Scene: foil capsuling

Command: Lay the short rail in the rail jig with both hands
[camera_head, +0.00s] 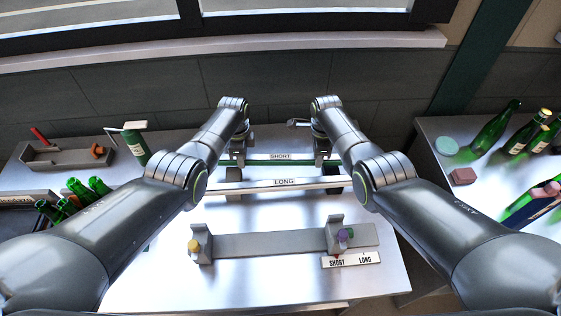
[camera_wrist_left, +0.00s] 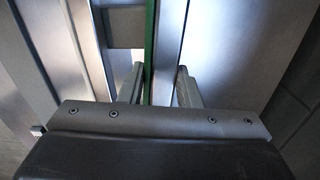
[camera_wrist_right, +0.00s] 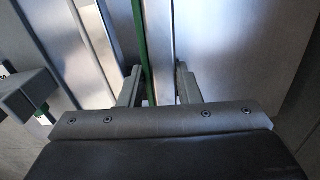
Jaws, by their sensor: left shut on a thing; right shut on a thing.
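The short rail (camera_head: 281,157), a pale bar with a green edge and a SHORT label, lies crosswise at the back of the table. My left gripper (camera_head: 236,153) is shut on its left part and my right gripper (camera_head: 321,153) on its right part. In the left wrist view the rail (camera_wrist_left: 170,40) runs between the fingers, and likewise in the right wrist view (camera_wrist_right: 158,45). I cannot tell whether it is clear of its supports. The rail jig (camera_head: 270,244) stands empty near the front, with two upright end blocks, a yellow knob left and a purple knob right.
The long rail (camera_head: 284,183) lies between the short rail and the jig. A SHORT/LONG sign (camera_head: 351,260) is at the jig's right front. Green bottles (camera_head: 493,128) stand on the right table; more bottles and a grey tray (camera_head: 62,158) are at the left.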

